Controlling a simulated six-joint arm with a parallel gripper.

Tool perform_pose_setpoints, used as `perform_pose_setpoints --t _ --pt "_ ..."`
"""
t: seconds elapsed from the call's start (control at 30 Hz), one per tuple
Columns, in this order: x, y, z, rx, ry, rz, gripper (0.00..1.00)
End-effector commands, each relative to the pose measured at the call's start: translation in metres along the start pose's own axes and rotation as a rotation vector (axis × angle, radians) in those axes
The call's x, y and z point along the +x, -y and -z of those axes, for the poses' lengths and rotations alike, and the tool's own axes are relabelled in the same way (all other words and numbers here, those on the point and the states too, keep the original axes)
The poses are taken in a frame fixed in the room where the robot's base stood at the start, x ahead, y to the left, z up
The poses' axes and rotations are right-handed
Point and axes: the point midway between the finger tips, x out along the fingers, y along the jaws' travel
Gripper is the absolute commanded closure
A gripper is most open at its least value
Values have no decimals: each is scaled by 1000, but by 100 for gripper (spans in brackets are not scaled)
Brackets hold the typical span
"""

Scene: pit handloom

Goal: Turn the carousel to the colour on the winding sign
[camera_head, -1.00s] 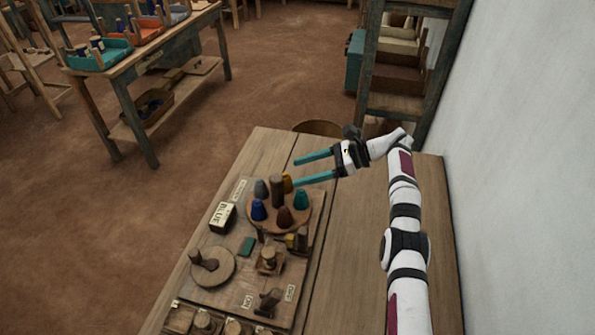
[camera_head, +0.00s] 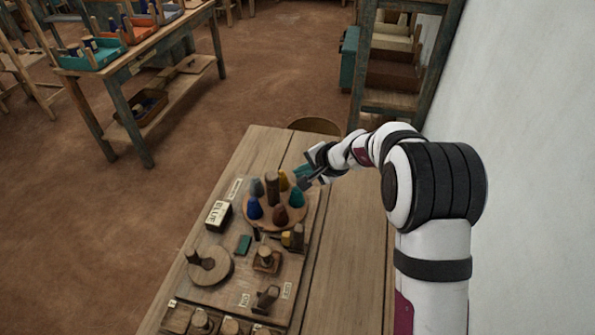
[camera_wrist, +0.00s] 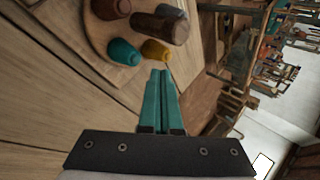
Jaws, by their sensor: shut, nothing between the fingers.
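The carousel (camera_head: 262,213) is a round wooden disc on the board, with a brown centre post (camera_head: 271,188). Around the post stand a blue cone (camera_head: 254,208), a grey one (camera_head: 257,187), a yellow one (camera_head: 284,181), a teal one (camera_head: 296,197) and a brown one (camera_head: 280,215). The sign (camera_head: 218,214) left of it reads BLUE. My gripper (camera_head: 303,172) is just beyond the disc's right rim, near the teal and yellow cones. In the wrist view its teal fingers (camera_wrist: 161,96) are together and empty, beside the yellow cone (camera_wrist: 155,50) and the teal cone (camera_wrist: 124,52).
A wooden crank disc (camera_head: 211,267), a small teal block (camera_head: 243,245), a small spool stand (camera_head: 266,260) and a lever (camera_head: 266,299) crowd the board in front. The table's right side is bare beside my arm. A white wall stands right.

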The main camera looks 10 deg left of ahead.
Motion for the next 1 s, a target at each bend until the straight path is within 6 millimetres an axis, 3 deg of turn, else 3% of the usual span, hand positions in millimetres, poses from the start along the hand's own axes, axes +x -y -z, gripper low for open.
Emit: perform_pose_setpoints --t 0.2,0.4,1.0 --pt "46 -1 -1 0 3 -2 100" --pt "71 -1 -1 3 3 -2 100" --pt "78 1 0 -18 21 0 100"
